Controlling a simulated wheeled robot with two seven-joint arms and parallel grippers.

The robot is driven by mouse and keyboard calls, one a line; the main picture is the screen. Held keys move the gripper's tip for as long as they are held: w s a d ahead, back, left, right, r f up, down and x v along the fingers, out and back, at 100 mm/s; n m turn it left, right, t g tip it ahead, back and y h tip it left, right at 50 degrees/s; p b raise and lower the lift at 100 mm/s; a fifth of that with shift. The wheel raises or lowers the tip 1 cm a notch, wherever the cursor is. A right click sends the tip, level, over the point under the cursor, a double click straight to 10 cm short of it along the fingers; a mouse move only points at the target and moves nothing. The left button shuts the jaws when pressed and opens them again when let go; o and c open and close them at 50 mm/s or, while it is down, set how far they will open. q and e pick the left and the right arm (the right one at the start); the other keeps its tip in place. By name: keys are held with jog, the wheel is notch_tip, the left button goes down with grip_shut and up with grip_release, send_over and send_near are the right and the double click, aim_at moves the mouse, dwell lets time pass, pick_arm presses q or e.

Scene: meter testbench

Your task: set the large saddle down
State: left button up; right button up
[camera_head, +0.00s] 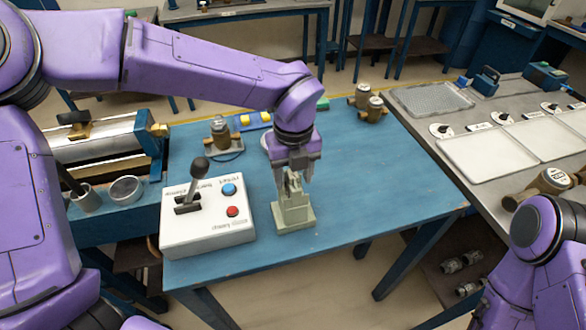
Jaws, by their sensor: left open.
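The large saddle (295,215) is a grey-green block with a wider base and a narrower upright part. It stands upright on the blue table (370,185), right of the white control box. My left gripper (293,176) points down over its top, with the jaws open around or right beside the upper part. Whether the fingers touch it I cannot tell. My right arm shows at the lower right, but its gripper is out of the picture.
A white control box (207,222) with a lever, a blue button and a red button stands close on the left. Brass meters (220,135) stand behind. A grey bench (460,115) with trays is on the right. The table's right part is clear.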

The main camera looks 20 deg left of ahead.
pick_arm(q)
notch_tip(320, 180, up, 12)
jog(key=b, duration=0.1)
jog(key=shift+r, duration=0.15)
